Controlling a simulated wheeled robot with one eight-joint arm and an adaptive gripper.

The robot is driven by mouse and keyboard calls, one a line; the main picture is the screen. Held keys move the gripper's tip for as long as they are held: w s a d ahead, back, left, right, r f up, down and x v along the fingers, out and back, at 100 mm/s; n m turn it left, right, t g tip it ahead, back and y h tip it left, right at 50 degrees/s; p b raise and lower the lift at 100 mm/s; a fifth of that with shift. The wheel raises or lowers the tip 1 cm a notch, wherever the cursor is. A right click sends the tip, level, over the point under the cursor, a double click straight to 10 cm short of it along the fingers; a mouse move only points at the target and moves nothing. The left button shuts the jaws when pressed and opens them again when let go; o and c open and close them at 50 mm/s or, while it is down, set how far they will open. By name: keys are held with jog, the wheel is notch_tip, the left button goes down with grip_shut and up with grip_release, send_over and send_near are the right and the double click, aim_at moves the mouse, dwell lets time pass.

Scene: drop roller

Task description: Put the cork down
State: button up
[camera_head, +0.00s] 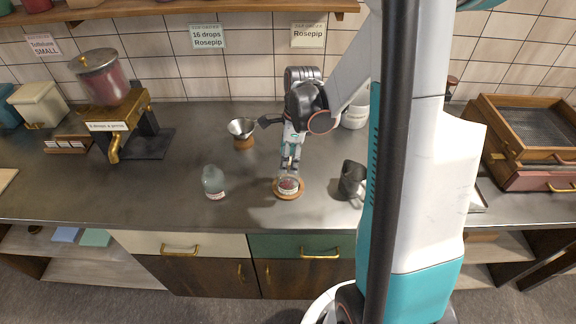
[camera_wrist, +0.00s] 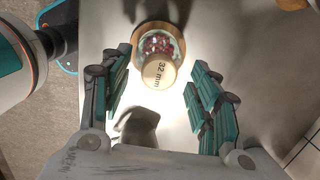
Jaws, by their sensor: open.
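The cork (camera_wrist: 158,73) is a pale tan disc marked "32 mm" in the wrist view. It lies over a small glass jar (camera_wrist: 160,43) holding red and whitish bits; I cannot tell how deep it sits in the mouth. The jar stands on a round wooden coaster (camera_head: 275,193) near the counter's front edge; it also shows in the head view (camera_head: 288,186). My gripper (camera_head: 290,164) is just above the jar, pointing down. Its fingers (camera_wrist: 160,70) are spread open, with visible gaps on both sides of the cork. In the head view the cork is not clearly distinguishable.
A dark mug (camera_head: 351,180) stands to the right of the jar, a glass bottle (camera_head: 213,182) to the left. A metal funnel (camera_head: 241,129) on a wooden base is behind left. A red-filled dispenser (camera_head: 105,85) stands farther left, wooden sieve boxes (camera_head: 525,130) at right.

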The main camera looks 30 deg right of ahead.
jog(key=shift+f, duration=0.2)
jog(key=c, duration=0.9)
jog(key=shift+o, duration=0.2)
jog(key=shift+r, duration=0.15)
